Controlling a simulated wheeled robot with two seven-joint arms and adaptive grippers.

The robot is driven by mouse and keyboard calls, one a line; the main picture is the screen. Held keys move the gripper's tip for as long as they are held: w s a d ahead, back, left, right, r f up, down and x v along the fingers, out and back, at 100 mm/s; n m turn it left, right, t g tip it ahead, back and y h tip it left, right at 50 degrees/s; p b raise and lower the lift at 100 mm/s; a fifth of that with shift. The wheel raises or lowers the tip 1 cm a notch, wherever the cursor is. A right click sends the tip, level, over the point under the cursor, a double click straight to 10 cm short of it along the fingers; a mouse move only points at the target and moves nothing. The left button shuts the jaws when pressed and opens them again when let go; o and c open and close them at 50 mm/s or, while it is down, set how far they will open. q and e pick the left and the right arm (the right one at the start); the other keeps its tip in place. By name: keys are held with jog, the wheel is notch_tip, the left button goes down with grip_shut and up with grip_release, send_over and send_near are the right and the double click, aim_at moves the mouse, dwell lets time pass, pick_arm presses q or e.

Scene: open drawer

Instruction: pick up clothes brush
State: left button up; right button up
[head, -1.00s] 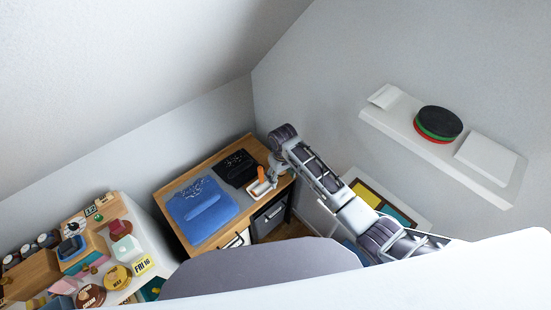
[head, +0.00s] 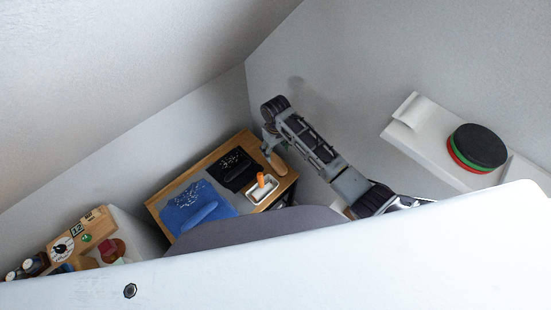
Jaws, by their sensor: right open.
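My right gripper (head: 268,150) is open above the back right corner of the wooden desk (head: 288,181). A small orange upright item (head: 261,179) stands in a small white tray (head: 261,193) on the desk, just below and left of the gripper in the picture. A brown, rounded, elongated shape (head: 277,163) shows right beside the gripper. It may be the clothes brush, but it is too small to be sure. I cannot tell whether the gripper touches it. My left gripper is not in view.
Folded blue clothing (head: 190,205) and folded black clothing (head: 232,168) lie on the desk left of the tray. A white wall shelf (head: 437,148) carries stacked round discs (head: 478,146) at right. A cluttered surface (head: 85,240) lies at lower left. Walls rise close behind the desk.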

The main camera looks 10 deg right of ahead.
aim_at(277, 163)
jog(key=shift+w+f, duration=0.2)
jog(key=shift+f, duration=1.9)
jog(key=shift+w+f, duration=0.15)
jog(key=shift+f, duration=2)
jog(key=shift+w+d+f, duration=0.1)
jog(key=shift+d+f, duration=0.1)
jog(key=shift+f, duration=0.5)
jog(key=shift+w+d+f, duration=0.1)
jog(key=shift+d+f, duration=0.1)
jog(key=shift+f, duration=1.7)
jog(key=c, duration=1.1)
